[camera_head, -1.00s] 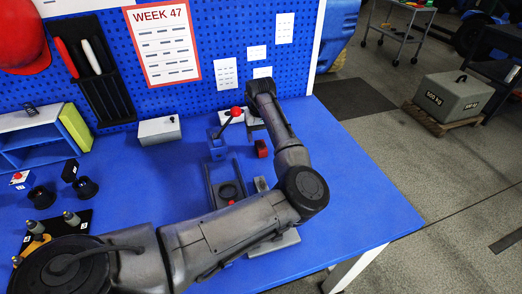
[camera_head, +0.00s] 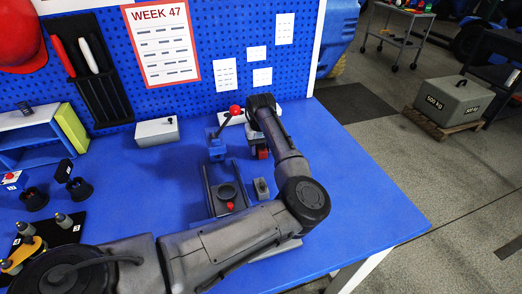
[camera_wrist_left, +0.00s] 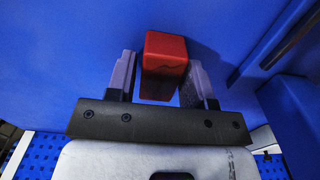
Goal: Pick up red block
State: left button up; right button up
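The red block (camera_head: 263,154) stands on the blue table near the pegboard, partly hidden by my left gripper (camera_head: 258,144) above it. In the left wrist view the red block (camera_wrist_left: 165,55) sits between the two fingers of my left gripper (camera_wrist_left: 159,66). The fingers are apart, one on each side of the block. A narrow gap shows on the left side of the block; the right finger is very close to it, and I cannot tell whether it touches. My right gripper is not in view.
A blue fixture with a red-knobbed lever (camera_head: 235,111) stands just left of my gripper. A dark fixture with a red button (camera_head: 230,206) and a small grey part (camera_head: 261,188) lie nearer. A grey box (camera_head: 157,131) stands by the pegboard. The table's right side is clear.

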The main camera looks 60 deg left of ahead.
pick_arm(q)
jog(key=c, duration=0.7)
